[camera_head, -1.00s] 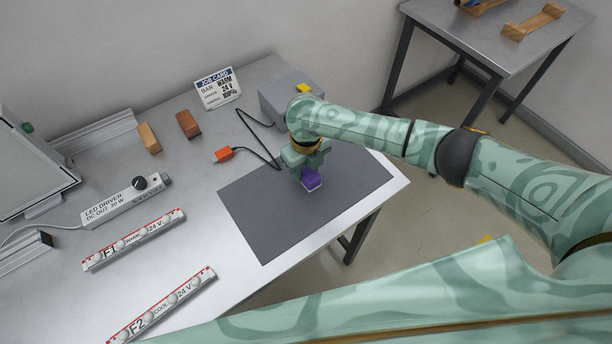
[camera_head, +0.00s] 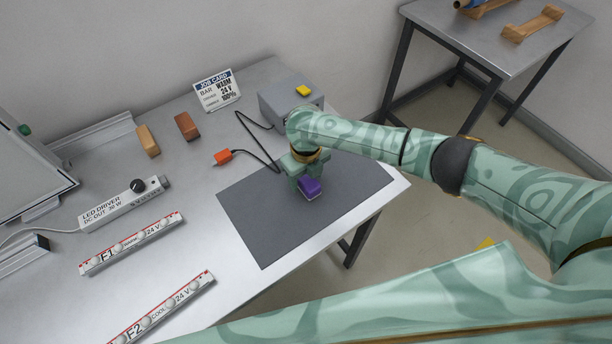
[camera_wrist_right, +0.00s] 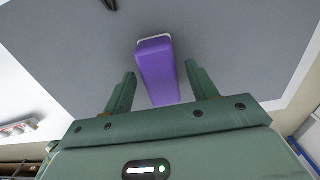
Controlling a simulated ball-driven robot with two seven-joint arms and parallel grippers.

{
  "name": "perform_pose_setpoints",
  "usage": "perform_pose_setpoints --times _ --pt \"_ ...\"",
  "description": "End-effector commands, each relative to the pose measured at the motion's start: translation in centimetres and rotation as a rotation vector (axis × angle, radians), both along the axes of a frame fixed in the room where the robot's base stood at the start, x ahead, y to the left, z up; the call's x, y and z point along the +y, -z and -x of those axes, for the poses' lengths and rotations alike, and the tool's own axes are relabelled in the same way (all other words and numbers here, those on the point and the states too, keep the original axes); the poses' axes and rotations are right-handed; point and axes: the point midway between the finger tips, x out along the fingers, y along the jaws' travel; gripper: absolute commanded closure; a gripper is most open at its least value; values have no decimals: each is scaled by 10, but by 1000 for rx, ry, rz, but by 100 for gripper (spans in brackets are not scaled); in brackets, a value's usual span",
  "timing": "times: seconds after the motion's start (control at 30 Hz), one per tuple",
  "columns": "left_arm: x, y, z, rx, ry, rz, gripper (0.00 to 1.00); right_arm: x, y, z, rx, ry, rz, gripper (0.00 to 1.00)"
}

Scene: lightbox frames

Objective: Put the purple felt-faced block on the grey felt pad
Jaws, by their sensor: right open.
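The gripper hides part of the block in the head view. The grey pad (camera_wrist_right: 235,45) also fills much of the wrist view. My left gripper is not in view.
Brown (camera_head: 187,126) and tan (camera_head: 148,140) blocks, the LED driver (camera_head: 125,204) and two lamp bars (camera_head: 132,243) lie left. The pad's front left is clear.

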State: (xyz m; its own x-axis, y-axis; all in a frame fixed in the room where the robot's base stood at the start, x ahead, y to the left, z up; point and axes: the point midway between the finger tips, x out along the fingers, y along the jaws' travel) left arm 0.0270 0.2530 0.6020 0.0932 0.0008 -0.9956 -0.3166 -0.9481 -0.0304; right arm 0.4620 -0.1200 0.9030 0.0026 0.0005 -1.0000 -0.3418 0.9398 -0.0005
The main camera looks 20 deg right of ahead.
Motion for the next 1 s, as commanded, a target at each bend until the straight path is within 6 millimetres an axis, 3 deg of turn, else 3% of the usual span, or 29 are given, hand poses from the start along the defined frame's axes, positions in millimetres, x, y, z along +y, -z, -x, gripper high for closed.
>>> perform_pose_setpoints --times 0.3,0.5,0.67,1.0 --pt "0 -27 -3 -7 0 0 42 0 -75 -1 -5 -2 0 42" --pt "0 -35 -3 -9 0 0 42 -1 -106 0 -3 0 1 42" --pt "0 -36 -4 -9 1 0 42 0 -114 0 -1 -1 0 42" --pt "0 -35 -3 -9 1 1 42 5 -110 5 -4 21 -13 42"
